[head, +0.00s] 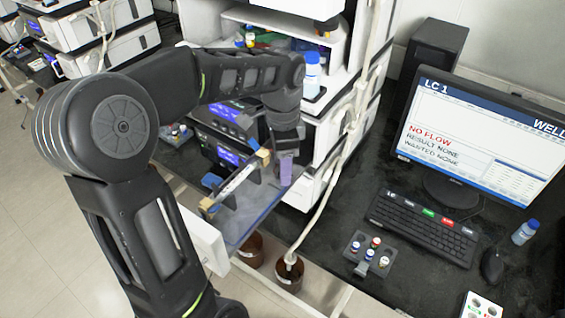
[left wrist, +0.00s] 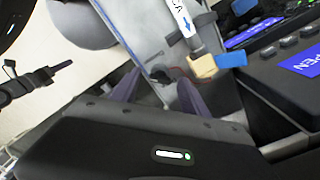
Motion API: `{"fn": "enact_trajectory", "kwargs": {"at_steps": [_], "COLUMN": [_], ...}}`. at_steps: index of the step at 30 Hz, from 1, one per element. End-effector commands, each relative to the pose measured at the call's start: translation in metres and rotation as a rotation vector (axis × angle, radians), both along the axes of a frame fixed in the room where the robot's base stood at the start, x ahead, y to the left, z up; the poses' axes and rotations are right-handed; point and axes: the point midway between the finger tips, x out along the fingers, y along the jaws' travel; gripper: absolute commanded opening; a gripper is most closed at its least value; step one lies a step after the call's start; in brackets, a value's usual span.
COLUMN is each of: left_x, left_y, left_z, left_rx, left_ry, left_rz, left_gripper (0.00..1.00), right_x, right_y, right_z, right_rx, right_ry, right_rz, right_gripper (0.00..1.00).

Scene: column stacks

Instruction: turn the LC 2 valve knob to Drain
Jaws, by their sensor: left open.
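My left gripper (head: 286,168) is in the middle of the head view, reaching down in front of the dark instrument with blue screens. In the left wrist view its two purple-grey fingers (left wrist: 158,92) stand apart with a gap between them. A small dark part (left wrist: 160,74) shows in or beyond that gap; I cannot tell whether it is the LC 2 valve knob or whether the fingers touch it. No LC 2 or Drain label is readable.
A column with tan end fittings (head: 236,184) and blue fittings lies close to the left gripper; its tan end (left wrist: 201,66) is near the fingers. Brown bottles (head: 289,272) stand below. A monitor (head: 482,140) reads LC 1, NO FLOW. A vial rack (head: 366,258) sits on the bench.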

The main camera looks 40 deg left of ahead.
Motion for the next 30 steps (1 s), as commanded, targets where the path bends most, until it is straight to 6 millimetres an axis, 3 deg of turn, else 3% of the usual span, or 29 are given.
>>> {"fn": "enact_trajectory", "kwargs": {"at_steps": [2,21,30], "left_x": [0.0001,0.0001,0.0003], "left_y": [-0.0001,-0.0001,-0.0001], "left_z": [0.0002,0.0006,0.0006], "left_rx": [0.000,0.000,0.000], "left_ry": [0.000,0.000,-0.001], "left_rz": [0.000,-0.001,0.006], "left_gripper": [0.51,0.00,0.00], "right_x": [0.0000,0.0000,0.0000], "right_y": [0.0000,0.0001,0.0001], "right_z": [-0.0001,0.0000,-0.0002], "right_rx": [0.000,0.000,0.000], "right_ry": [0.000,0.000,0.000], "right_rz": [0.000,0.000,0.000], "right_gripper": [0.30,0.30,0.30]}}
